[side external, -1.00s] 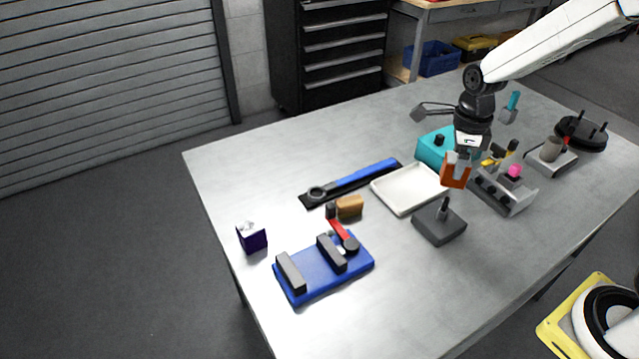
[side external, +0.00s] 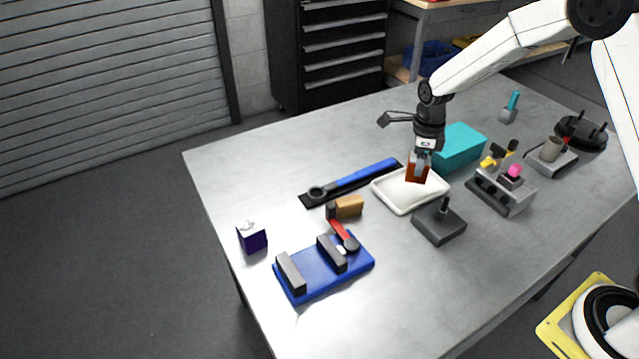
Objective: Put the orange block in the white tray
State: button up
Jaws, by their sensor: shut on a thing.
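The orange block (side external: 416,174) is held between the fingers of my gripper (side external: 421,157), which is shut on it. The block is over the right part of the white tray (side external: 394,205). I cannot tell whether its lower end touches the tray floor. The white tray lies flat on the table and looks otherwise empty. The block and gripper hide part of the tray's far right rim.
A teal box (side external: 461,147) stands just behind the tray at right. A dark grey block with a peg (side external: 438,224) is close in front. A grey rack (side external: 502,195) is at right, a blue-handled wrench (side external: 350,183) at left, and a blue fixture (side external: 322,270) front left.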

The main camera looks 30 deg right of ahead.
jog(key=shift+w+f, duration=0.25)
jog(key=shift+w+f, duration=0.25)
jog(key=shift+f, duration=1.6)
jog(key=shift+f, duration=0.15)
jog(key=o, duration=1.2)
notch_tip(320, 180, up, 12)
jog(key=shift+r, duration=0.15)
